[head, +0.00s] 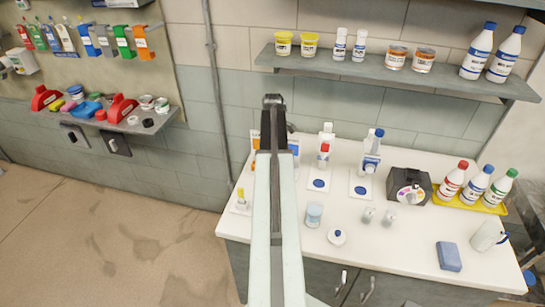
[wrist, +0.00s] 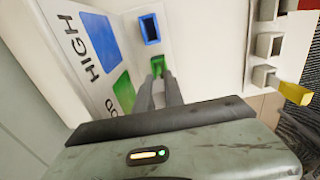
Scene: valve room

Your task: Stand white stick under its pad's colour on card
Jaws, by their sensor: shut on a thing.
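The card (wrist: 95,50) stands tilted in this view, with a blue patch marked HIGH and a green patch below. A blue-rimmed square socket (wrist: 150,28) is in front of the blue patch. In the head view the card (head: 293,147) is mostly behind my arm, and the fingers are hidden.
A white rack with square sockets (wrist: 268,45) and a yellow-ended stick (wrist: 293,93) is at the right of the wrist view. On the counter are a cup (head: 314,214), bottles (head: 371,150) and a dark box (head: 408,187). A shelf (head: 390,68) hangs above.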

